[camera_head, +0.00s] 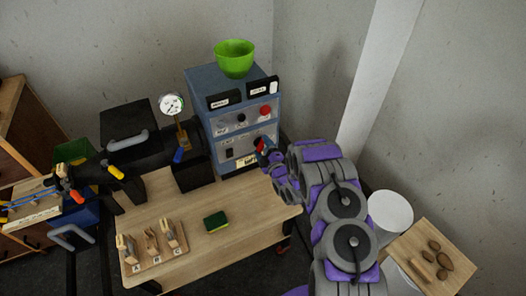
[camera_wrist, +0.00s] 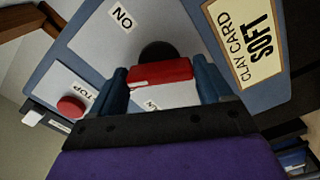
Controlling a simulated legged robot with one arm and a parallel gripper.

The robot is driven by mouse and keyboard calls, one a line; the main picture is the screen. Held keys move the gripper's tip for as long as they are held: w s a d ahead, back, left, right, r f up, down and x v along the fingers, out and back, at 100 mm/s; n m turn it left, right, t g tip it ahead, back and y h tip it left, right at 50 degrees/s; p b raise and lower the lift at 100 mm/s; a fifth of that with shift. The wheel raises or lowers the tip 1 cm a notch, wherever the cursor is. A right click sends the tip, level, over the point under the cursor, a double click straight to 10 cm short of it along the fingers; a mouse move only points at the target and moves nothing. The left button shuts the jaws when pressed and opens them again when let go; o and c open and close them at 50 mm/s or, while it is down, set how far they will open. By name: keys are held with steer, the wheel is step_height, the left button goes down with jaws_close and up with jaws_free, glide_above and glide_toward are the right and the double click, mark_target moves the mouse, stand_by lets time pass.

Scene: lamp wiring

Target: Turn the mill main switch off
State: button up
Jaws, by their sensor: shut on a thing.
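The mill's blue cabinet (camera_head: 197,92) stands at the back of the table. Its main switch has a red handle (camera_wrist: 160,72) with a black round base (camera_wrist: 157,50) behind it in the wrist view. The red handle also shows in the head view (camera_head: 261,145), low on the cabinet's right front. My gripper (camera_head: 268,154) is at the cabinet front. In the wrist view its two blue fingers stand on either side of the red handle, shut on it. An ON label (camera_wrist: 123,17) is above left of the handle. Another label below the handle is partly hidden and unreadable.
A red button (camera_wrist: 71,106) is left of the switch and a CLAY CARD SOFT card (camera_wrist: 245,40) right of it in the wrist view. A green bowl (camera_head: 235,57) tops the cabinet. A gauge (camera_head: 172,104) stands left. A sponge (camera_head: 216,222) lies on the table.

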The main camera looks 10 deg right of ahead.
steer(key=n+b, duration=0.3)
steer(key=shift+a+f+b, duration=0.1)
steer(key=shift+f+b, duration=0.2)
steer(key=shift+f, duration=0.05)
steer(key=shift+c, duration=0.2)
steer(key=shift+s+n+b, duration=0.1)
steer(key=shift+n+b, duration=0.95)
steer(key=shift+n, duration=0.05)
steer(key=shift+c, duration=0.2)
steer(key=shift+r, duration=0.1)
steer(key=shift+a, duration=0.1)
steer(key=o, duration=0.8)
steer(key=shift+o, duration=1.3)
steer(key=shift+a, duration=0.2)
